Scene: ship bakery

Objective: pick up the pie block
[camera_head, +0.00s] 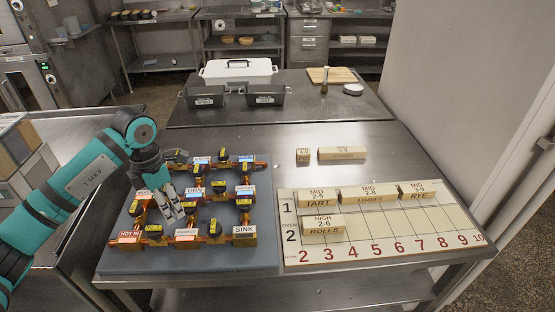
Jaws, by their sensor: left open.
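The small wooden block (303,155), which seems to be the pie block, lies on the steel table behind the numbered board; its lettering is too small to read surely. A longer wooden block (342,153) lies just right of it. My left gripper (174,212) is open and points down over the pipe and valve rig, well to the left of and nearer than the small block. Nothing shows between its fingers. My right gripper is not in view.
The numbered board (375,240) holds the tart, loaves, rye and rolls blocks. The valve rig stands on a grey mat (112,262) at left. Black pans (265,95), a white roaster (237,70) and a cutting board (332,75) stand behind. Steel around the small block is clear.

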